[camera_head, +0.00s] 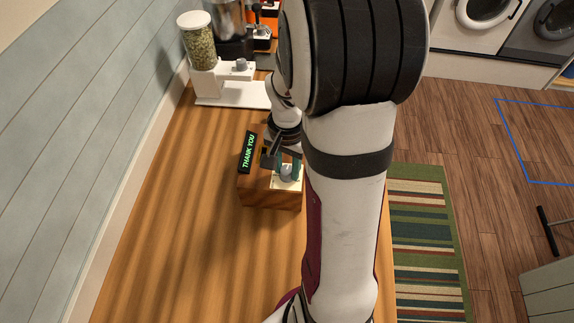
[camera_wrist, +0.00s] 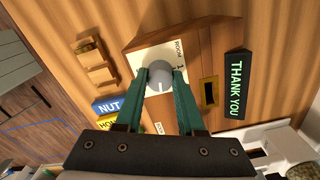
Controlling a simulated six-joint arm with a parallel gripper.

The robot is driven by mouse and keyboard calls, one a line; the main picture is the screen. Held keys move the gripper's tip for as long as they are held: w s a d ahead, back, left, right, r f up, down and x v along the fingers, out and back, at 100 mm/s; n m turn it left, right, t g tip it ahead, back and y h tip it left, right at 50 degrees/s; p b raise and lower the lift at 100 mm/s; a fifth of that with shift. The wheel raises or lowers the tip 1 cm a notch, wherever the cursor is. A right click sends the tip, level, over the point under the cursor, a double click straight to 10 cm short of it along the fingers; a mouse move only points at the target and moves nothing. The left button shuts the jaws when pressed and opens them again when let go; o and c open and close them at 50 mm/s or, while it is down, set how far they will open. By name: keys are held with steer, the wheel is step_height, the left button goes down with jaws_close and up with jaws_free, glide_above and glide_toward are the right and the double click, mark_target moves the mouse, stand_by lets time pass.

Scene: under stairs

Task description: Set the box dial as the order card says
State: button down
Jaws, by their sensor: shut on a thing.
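The wooden box (camera_head: 268,199) stands on the wooden counter. It also shows in the wrist view (camera_wrist: 203,47). A grey round dial (camera_wrist: 158,92) sits on its pale plate (camera_wrist: 168,52); "ROOM" is readable there, other marks are partly covered. A light line on the dial points toward the bottom of the wrist view. My gripper (camera_wrist: 161,78) has its two green fingers on opposite sides of the dial, shut on it. In the head view, my arm hides part of the box and gripper. I cannot identify an order card.
A black "THANK YOU" sign (camera_wrist: 236,84) stands beside the box. A blue "NUT" block (camera_wrist: 108,106), a yellow block (camera_wrist: 107,124) and a wooden stepped piece (camera_wrist: 97,62) are nearby. A dispenser (camera_head: 198,45) stands farther back. The front counter is clear.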

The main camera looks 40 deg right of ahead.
mark_target(287, 169)
stand_by(0.4)
steer(key=c, duration=0.5)
jaws_free()
step_height(287, 169, up, 16)
steer(key=shift+f, duration=0.1)
